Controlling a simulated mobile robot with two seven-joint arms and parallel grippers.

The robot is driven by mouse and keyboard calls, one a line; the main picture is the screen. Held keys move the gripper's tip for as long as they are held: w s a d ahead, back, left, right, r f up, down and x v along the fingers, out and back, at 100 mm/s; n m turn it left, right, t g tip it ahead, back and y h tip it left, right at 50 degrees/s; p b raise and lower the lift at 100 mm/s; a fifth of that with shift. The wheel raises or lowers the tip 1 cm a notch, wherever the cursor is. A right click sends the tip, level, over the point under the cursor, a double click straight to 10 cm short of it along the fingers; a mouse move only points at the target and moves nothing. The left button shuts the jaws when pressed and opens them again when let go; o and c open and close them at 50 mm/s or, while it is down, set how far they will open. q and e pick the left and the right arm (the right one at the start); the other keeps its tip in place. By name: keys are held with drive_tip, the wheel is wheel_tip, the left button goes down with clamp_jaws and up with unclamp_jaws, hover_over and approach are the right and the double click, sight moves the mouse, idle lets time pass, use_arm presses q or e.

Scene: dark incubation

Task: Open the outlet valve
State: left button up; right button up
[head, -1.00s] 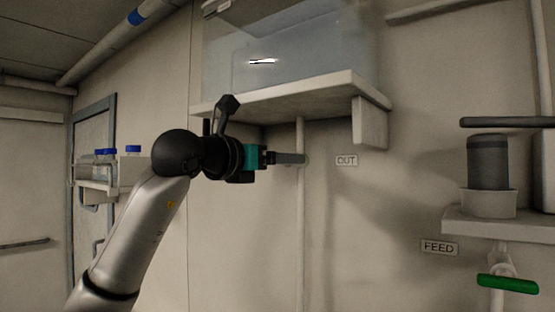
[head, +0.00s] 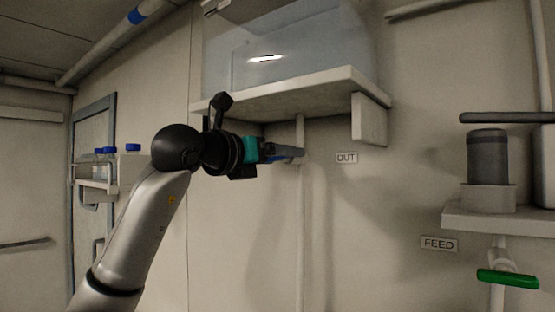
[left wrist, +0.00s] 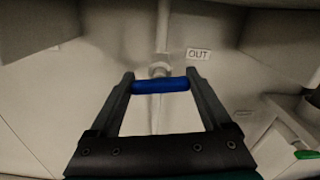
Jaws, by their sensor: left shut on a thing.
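The outlet valve has a blue handle (left wrist: 160,86), seen in the left wrist view on a thin pale vertical pipe (left wrist: 163,30) beside the "OUT" label (left wrist: 198,54). The handle lies crosswise to the pipe there. My left gripper (left wrist: 160,80) is shut on the handle, with one dark finger at each end of it. In the head view my left gripper (head: 288,154) reaches the pipe (head: 300,215) under the tank shelf, and a little of the blue handle shows among its fingers. The rest of the handle is hidden there. My right gripper is not in view.
A clear tank (head: 300,60) stands on a pale shelf (head: 290,103) just above my left gripper. At the right, a green handle (head: 507,279) sits below the "FEED" label (head: 440,244). Blue-capped bottles (head: 133,150) stand in a rack at the left.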

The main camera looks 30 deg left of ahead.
use_arm(q)
drive_tip(key=n+b, duration=0.1)
drive_tip(key=n, duration=0.3)
drive_tip(key=shift+n, duration=0.3)
drive_tip(key=n+b, duration=0.1)
drive_tip(key=n, duration=0.2)
drive_tip(key=shift+n, duration=0.3)
drive_tip(key=n+b, duration=0.1)
drive_tip(key=n, duration=0.3)
drive_tip(key=shift+n+b, duration=0.4)
drive_tip(key=shift+n, duration=1.7)
drive_tip(key=o, duration=1.2)
drive_tip(key=shift+c, duration=0.2)
drive_tip(key=s+a+b, duration=0.1)
drive_tip(key=s+b, duration=0.3)
drive_tip(key=s, duration=1.1)
drive_tip(key=shift+s+a, duration=0.15)
drive_tip(key=shift+s, duration=0.05)
